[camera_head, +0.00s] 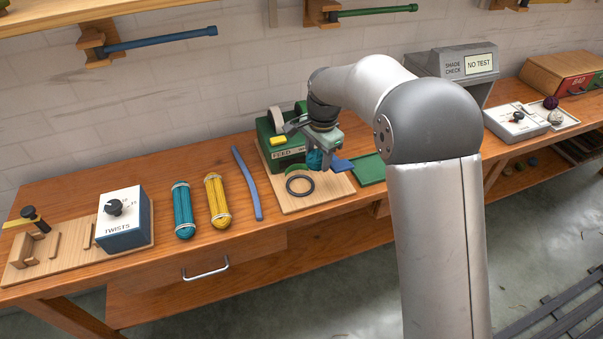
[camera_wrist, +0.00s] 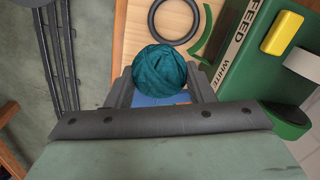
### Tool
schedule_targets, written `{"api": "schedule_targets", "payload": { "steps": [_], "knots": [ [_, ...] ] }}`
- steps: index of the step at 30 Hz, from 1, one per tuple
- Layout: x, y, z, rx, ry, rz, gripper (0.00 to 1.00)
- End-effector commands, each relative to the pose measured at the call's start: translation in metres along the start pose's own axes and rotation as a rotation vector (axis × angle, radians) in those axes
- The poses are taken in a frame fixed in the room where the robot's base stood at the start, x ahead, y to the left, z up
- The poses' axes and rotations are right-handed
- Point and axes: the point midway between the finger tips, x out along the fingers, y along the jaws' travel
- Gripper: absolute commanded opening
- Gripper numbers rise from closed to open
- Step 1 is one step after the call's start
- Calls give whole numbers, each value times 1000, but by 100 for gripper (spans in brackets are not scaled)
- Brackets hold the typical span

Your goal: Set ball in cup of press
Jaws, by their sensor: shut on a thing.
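A teal wool ball (camera_wrist: 160,70) sits between the fingers of my gripper (camera_wrist: 161,88), which is shut on it. In the head view the ball (camera_head: 315,160) shows under my gripper (camera_head: 318,152), above the right part of a pale wooden board (camera_head: 325,198). The black ring (camera_head: 300,186) lies flat on this board, and it also shows beyond the ball in the wrist view (camera_wrist: 173,41). No press is labelled, and I cannot tell which thing is its cup.
A green feed machine (camera_head: 271,149) stands at the board's back. A blue flat piece (camera_head: 343,166) and green tray (camera_head: 368,169) lie to the right. Teal (camera_head: 183,210) and yellow (camera_head: 217,200) skeins, a blue strand (camera_head: 247,183) and a twists box (camera_head: 122,217) lie left.

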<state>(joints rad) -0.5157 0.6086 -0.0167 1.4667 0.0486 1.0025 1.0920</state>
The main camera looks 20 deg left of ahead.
Motion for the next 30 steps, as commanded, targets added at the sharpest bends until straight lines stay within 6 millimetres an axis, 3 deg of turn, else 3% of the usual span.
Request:
{"api": "schedule_targets", "payload": {
  "steps": [6, 14, 21, 30],
  "knots": [
    [38, -19, 18, 0, -1, 3, 26],
    [54, -27, 26, -1, -1, 3, 26],
    [86, -27, 27, 1, 0, 3, 26],
    [90, -27, 27, 0, 0, 1, 26]
  ]
}}
